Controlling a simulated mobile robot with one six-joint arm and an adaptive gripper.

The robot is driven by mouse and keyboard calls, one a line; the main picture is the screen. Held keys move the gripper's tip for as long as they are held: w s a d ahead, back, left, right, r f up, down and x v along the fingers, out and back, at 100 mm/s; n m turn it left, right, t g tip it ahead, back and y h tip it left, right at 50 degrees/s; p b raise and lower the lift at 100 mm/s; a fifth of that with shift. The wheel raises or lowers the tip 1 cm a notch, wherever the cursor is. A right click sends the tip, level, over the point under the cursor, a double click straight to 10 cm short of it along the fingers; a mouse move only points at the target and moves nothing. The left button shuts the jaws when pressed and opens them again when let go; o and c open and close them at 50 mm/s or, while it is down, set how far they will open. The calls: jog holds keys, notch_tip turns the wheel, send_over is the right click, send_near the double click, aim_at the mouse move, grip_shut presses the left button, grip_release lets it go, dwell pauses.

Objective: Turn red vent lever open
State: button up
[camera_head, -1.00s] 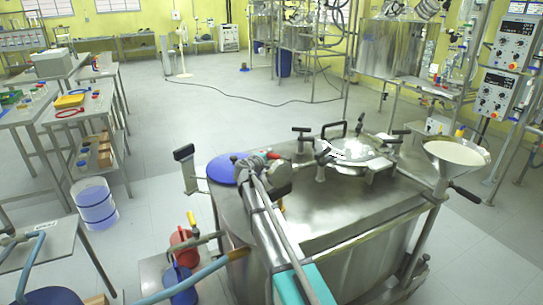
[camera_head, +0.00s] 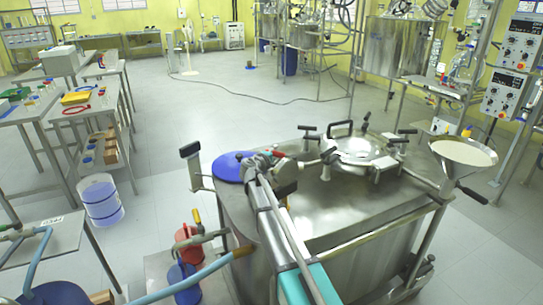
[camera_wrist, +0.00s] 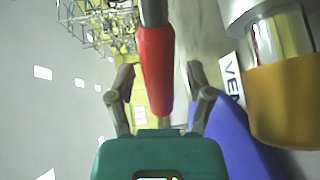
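The red lever (camera_wrist: 155,70) stands between my gripper's two fingers in the wrist view, on a grey metal stem, with a gap on each side. My gripper (camera_wrist: 160,88) is open around it and does not visibly grip it. In the head view my gripper (camera_head: 268,163) is at the left part of the steel vessel top, beside the blue disc. A small red tip (camera_head: 279,154) shows there, mostly hidden by my gripper. A white label (camera_wrist: 232,80) reading "VEN", partly cut off, is right of the lever.
An orange-yellow part with a metal collar (camera_wrist: 285,100) and a blue surface (camera_wrist: 225,135) are close on the right. The steel vessel (camera_head: 340,205) carries a clamped hatch (camera_head: 358,150) and a funnel (camera_head: 465,152). The blue disc (camera_head: 229,168) lies at its left edge.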

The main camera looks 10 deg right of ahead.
jog(key=shift+a+r, duration=0.1)
jog(key=shift+r, duration=0.05)
jog(key=c, duration=0.4)
jog(key=shift+s+a+r+p, duration=0.15)
jog(key=shift+s+a+p, duration=0.05)
jog(key=shift+p, duration=0.3)
jog(key=shift+c, duration=1.2)
jog(key=shift+s+a+r+p, duration=0.15)
jog(key=shift+a+p, duration=0.15)
jog(key=shift+p, duration=0.1)
grip_shut()
jog(key=s+a+r+m+g+y+p, duration=0.2)
jog(key=s+a+r+g+p, duration=0.15)
jog(key=s+p, duration=0.6)
jog(key=s+a+r+m+g+y+p, duration=0.25)
jog(key=s+r+g+p, duration=0.2)
jog(key=s+p, duration=0.45)
jog(key=s+a+r+m+g+y+p, duration=0.1)
jog(key=s+a+r+g+y+p, duration=0.25)
jog(key=s+p, duration=0.6)
jog(key=s+d+r+m+g+y+p, duration=0.1)
jog(key=s+d+r+m+y+p, duration=0.1)
jog(key=s+d+r+m, duration=0.3)
jog(key=s+d+p, duration=0.1)
jog(key=s+d, duration=0.3)
jog(key=s, duration=0.4)
jog(key=shift+d, duration=0.15)
jog(key=shift+s, duration=0.1)
